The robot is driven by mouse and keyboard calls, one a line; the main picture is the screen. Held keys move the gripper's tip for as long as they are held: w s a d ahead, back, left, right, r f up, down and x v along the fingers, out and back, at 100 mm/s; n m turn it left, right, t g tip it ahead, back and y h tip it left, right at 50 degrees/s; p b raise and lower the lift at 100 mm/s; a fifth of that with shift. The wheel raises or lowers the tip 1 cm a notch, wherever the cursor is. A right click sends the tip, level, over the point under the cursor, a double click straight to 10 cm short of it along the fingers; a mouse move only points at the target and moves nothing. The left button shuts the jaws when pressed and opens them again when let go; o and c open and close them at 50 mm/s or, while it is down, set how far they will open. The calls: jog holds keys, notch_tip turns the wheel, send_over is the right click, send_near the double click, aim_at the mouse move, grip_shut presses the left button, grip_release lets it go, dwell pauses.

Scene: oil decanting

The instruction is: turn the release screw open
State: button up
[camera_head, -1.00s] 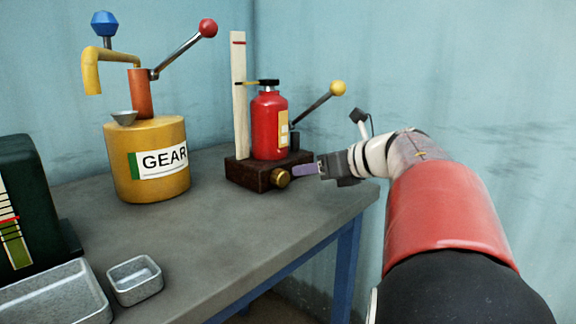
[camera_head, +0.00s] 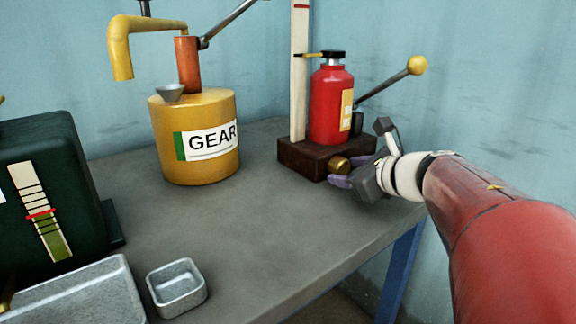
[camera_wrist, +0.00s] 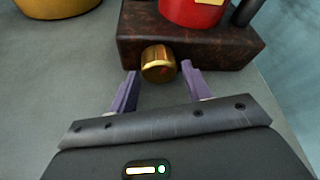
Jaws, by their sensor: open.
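The release screw is a round brass knob (camera_head: 339,164) on the front of a dark brown base block (camera_head: 300,158). A red bottle-like jack body (camera_head: 331,105) stands upright on that block. My gripper (camera_head: 346,180) is in front of the knob, partly hidden behind its own wrist. In the wrist view the knob (camera_wrist: 158,64) lies just beyond the purple fingertips of my gripper (camera_wrist: 160,75). The fingers are apart, one to each side of the knob's near end, with a visible gap. Nothing is held between them.
A yellow GEAR drum (camera_head: 197,140) with a pump stands to the left on the grey bench (camera_head: 240,215). A small metal tray (camera_head: 177,288), a larger tray (camera_head: 90,290) and a dark green tank (camera_head: 50,190) are at the left. A ball-ended lever (camera_head: 390,85) rises right of the bottle.

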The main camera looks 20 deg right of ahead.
jog(key=shift+w+f, duration=0.1)
jog(key=shift+w, duration=0.1)
jog(key=shift+c, duration=0.2)
jog(key=c, duration=0.7)
jog(key=shift+o, duration=0.2)
jog(key=shift+p, duration=0.35)
jog(key=shift+m+y+p, duration=0.45)
jog(key=shift+m+y, duration=0.25)
jog(key=shift+m, duration=0.2)
jog(key=shift+m+g+y, duration=0.6)
jog(key=shift+m+y, duration=0.4)
jog(key=shift+m, duration=0.5)
